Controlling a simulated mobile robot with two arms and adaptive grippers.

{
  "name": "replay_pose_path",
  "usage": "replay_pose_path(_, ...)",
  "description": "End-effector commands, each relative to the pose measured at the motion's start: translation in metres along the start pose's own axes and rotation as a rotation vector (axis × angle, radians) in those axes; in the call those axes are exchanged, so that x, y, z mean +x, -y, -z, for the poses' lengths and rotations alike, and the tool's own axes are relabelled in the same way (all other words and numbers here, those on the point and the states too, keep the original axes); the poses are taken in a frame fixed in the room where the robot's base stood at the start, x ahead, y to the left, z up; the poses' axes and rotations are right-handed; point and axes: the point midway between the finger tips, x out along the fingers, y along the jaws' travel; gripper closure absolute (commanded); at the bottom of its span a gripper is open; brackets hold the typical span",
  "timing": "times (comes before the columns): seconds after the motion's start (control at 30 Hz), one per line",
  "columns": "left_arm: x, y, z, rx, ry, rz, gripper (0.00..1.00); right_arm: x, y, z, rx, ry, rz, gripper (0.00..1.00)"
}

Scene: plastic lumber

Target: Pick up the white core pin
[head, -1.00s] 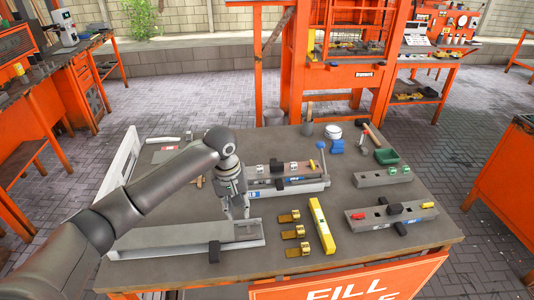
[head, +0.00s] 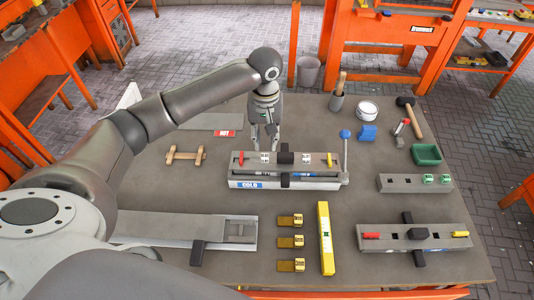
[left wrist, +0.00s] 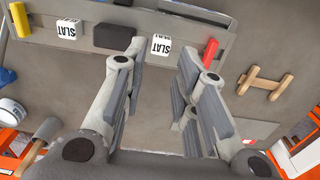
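I cannot pick out the white core pin for certain in the views of now; my left arm covers the table's back left part in the head view. My left gripper (head: 265,137) points down just behind the middle grey fixture (head: 245,183), with its fingers apart and nothing seen held. In the left wrist view my left gripper (left wrist: 161,75) is open, over bare table. That fixture (left wrist: 203,28) carries two SLAT blocks, a black clamp and red and yellow pins. A white sliver shows beside the right-hand finger; I cannot tell what it is. My right gripper is not in view.
A grey plate with a red HOT label (head: 225,133) and a wooden handle piece (head: 185,156) lie left of the gripper. A ball-topped lever (head: 345,150) stands right of the fixture. Another grey fixture (head: 440,237) and a yellow level (head: 326,238) lie toward the front.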

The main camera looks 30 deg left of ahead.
Motion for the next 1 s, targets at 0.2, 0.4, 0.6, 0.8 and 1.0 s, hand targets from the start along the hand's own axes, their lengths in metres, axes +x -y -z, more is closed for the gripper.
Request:
replay_pose_path(0.2, 0.021, 0.000, 0.001, -0.001, 0.000, -0.001, 0.73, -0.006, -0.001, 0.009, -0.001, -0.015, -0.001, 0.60)
replay_pose_path(0.4, 0.040, 0.001, 0.005, -0.002, 0.001, 0.002, 0.73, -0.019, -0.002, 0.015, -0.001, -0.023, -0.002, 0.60)
replay_pose_path(0.6, 0.067, 0.002, 0.006, 0.000, 0.000, 0.001, 0.73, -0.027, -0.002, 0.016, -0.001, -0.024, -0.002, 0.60)
replay_pose_path(0.8, 0.074, 0.001, 0.007, 0.000, -0.003, -0.001, 0.73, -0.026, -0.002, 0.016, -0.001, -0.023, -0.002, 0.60)
replay_pose_path(1.0, 0.074, 0.001, 0.007, 0.000, -0.003, -0.001, 0.86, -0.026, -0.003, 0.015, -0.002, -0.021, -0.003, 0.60)
